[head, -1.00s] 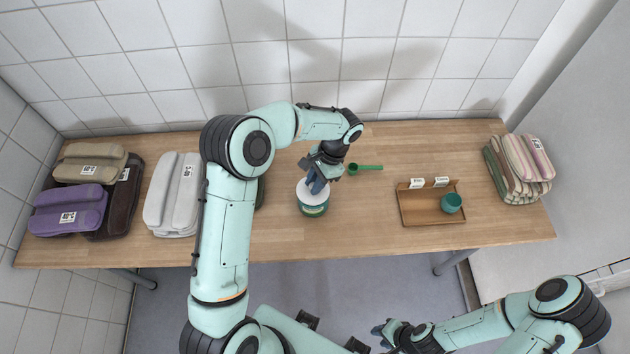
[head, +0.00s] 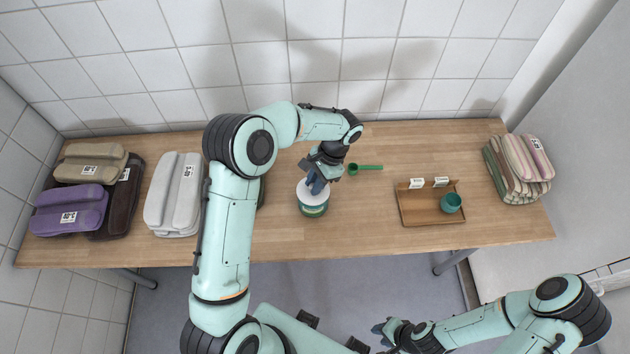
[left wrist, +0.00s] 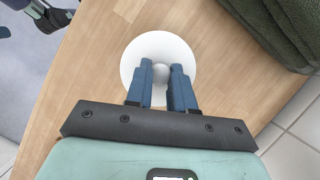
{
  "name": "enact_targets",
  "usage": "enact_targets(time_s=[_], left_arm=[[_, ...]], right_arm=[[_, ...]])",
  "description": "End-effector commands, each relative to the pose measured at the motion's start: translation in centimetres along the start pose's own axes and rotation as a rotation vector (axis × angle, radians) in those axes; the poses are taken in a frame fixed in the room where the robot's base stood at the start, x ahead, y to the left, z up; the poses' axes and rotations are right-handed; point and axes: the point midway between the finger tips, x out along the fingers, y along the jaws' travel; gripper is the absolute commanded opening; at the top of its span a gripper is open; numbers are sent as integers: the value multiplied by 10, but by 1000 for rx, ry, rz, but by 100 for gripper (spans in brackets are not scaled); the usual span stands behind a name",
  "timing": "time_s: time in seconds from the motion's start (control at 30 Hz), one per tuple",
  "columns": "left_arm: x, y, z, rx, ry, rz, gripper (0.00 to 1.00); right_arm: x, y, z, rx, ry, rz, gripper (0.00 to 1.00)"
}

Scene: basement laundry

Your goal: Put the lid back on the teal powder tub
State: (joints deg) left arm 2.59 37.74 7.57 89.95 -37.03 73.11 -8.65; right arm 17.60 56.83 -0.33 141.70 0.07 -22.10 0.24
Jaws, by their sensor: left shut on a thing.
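The teal powder tub (head: 314,210) stands upright on the wooden table, left of the tray. The white lid (head: 306,196) is at the tub's top; it also shows in the left wrist view (left wrist: 139,47) as a round disc with a pale knob (left wrist: 160,73). My left gripper (head: 315,187) is over the tub, its blue fingers (left wrist: 168,85) shut on the lid's knob. Whether the lid is fully seated on the rim cannot be told. In the left wrist view the lid hides the tub. My right gripper (head: 378,330) is empty, low in front of the table; its finger gap is unclear.
A green scoop (head: 366,167) lies just behind and right of the tub. A wooden tray (head: 420,216) holds a teal cup (head: 451,202) and small cards. Folded towels (head: 518,170) sit at the right end, grey (head: 174,195) and purple (head: 69,212) bundles at the left.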

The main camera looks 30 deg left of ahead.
Motion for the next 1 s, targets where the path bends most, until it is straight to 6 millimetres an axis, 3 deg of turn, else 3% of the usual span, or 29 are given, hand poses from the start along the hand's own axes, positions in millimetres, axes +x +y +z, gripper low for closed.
enact_targets(time_s=[0.87, 0.9, 1.0], left_arm=[[0, 0, 0, 0, 0, 0, 0], [0, 0, 0, 0, 0, 0, 26], [0, 0, 0, 0, 0, 0, 52]], right_arm=[[-2, -1, -1, -1, 1, 0, 34], [-2, -1, -1, -1, 1, 0, 34], [-2, -1, -1, 0, 1, 0, 34]])
